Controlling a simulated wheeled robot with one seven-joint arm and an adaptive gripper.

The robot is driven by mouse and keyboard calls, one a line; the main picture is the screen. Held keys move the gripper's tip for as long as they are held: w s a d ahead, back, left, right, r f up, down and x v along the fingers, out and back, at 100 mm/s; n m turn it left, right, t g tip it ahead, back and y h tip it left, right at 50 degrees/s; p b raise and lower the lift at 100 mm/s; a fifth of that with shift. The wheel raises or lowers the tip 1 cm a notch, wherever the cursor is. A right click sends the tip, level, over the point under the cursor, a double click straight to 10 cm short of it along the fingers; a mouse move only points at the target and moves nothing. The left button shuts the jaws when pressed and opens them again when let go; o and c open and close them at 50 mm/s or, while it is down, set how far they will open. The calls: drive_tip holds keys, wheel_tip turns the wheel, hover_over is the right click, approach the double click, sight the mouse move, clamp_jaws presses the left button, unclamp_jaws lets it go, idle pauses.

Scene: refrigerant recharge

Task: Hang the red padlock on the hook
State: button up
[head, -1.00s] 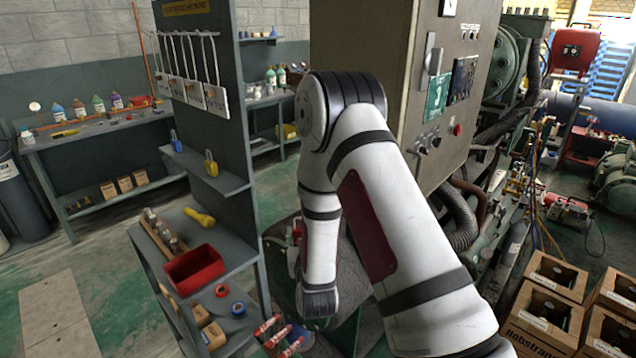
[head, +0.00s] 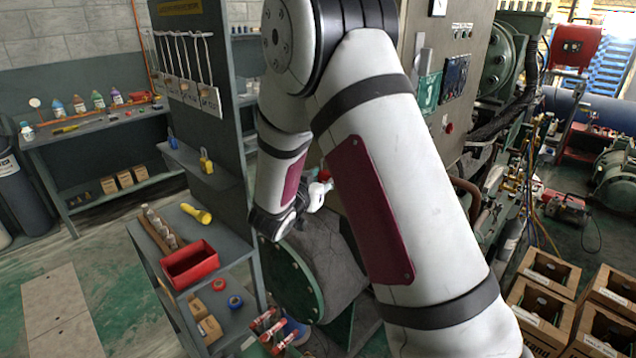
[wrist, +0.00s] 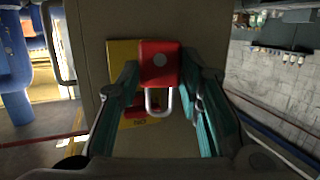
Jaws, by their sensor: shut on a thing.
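The red padlock (wrist: 160,62) is held between the two fingers of my gripper (wrist: 162,78) in the wrist view, with its silver shackle pointing down in that picture. In the head view my gripper (head: 316,194) is partly hidden by my arm, and a small red bit of the padlock (head: 325,175) shows beside it. Several long hooks (head: 184,50) with white tags hang on the grey board at upper left; my gripper is to their right and apart from them. Behind the padlock in the wrist view is a yellow plate with a red part (wrist: 134,110).
A blue padlock (head: 172,141) and a yellow padlock (head: 206,161) are on the board's small shelf. Below are a yellow flashlight (head: 196,213) and a red bin (head: 190,264). The beige control cabinet (head: 470,110) stands behind my arm. Wooden crates (head: 545,275) are at right.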

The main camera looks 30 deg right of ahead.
drive_tip(key=w+d+f+b, duration=0.1)
drive_tip(key=w+d+b, duration=0.1)
drive_tip(key=d, duration=0.6)
drive_tip(key=shift+w+d, duration=0.2)
drive_tip(key=shift+w, duration=0.3)
idle(0.4)
idle(0.5)
drive_tip(key=o, duration=1.1)
drive_tip(key=shift+f, duration=0.1)
